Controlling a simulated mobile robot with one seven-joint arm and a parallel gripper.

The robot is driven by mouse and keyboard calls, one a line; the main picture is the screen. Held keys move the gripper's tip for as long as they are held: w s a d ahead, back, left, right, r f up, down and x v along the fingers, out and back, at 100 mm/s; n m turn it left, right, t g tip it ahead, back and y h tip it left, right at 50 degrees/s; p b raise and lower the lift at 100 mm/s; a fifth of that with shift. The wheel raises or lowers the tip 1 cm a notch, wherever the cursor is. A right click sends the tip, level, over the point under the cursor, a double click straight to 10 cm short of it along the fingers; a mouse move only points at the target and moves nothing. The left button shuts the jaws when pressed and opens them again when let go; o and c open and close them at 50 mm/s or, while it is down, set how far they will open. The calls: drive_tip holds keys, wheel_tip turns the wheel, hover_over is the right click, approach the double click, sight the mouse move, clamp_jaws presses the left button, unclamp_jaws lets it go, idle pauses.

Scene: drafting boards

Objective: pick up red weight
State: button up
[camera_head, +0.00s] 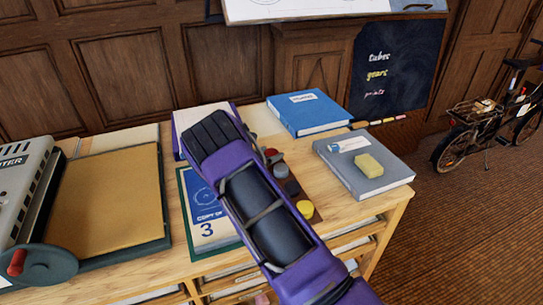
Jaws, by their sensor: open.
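The red weight (271,153) is a small round-topped piece at the back of a short row on a dark brown strip (316,215) on the wooden table. It is just right of my purple arm, which hides part of the row's left side. A grey weight (281,170) is in front of it, then a dark one (292,187), and a yellow weight (305,208) is at the front end. My arm reaches from the bottom right up across the table.
A blue book (308,112) lies behind right, and a grey book (378,176) with a yellow sponge (369,165) lies right of the row. A blue card marked 3 (205,225) lies left, partly under my arm in view. A machine with a tan board (110,200) fills the left side.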

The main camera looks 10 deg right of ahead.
drive_tip(key=shift+w+d+f, duration=0.35)
drive_tip(key=shift+w+d, duration=0.05)
drive_tip(key=shift+w, duration=0.1)
drive_tip(key=shift+r, duration=0.1)
clamp_jaws()
